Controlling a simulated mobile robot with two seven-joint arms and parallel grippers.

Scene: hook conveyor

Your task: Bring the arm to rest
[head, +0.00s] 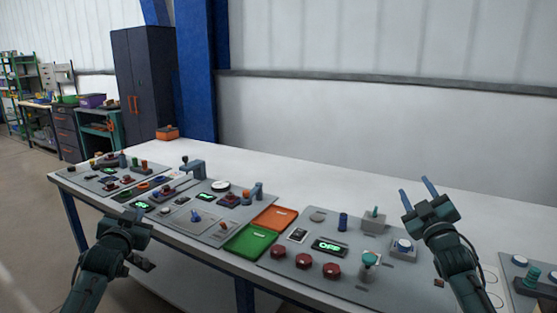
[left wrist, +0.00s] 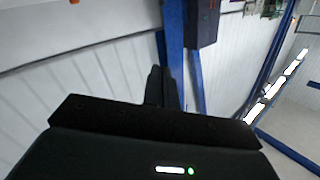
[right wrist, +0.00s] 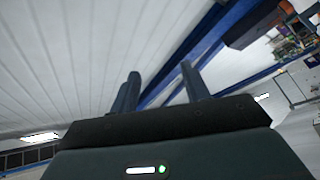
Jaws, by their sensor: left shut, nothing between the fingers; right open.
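My left gripper (head: 133,215) is raised at the lower left of the head view, in front of the bench's near edge. Its fingers (left wrist: 161,86) are together in the left wrist view, with nothing between them. My right gripper (head: 417,193) is raised over the right part of the bench in the head view, fingers pointing up and away. Its two fingers stand apart in the right wrist view (right wrist: 161,92), with only wall and beam behind them. My right forearm hides part of the panel behind it.
A long white bench (head: 330,183) carries grey control panels with buttons, knobs and switches. A green tray (head: 250,240) and an orange tray (head: 278,218) sit mid-bench. A display (head: 329,247) reads OFF. Red buttons (head: 304,261) are near the front. A dark cabinet (head: 147,80) stands behind.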

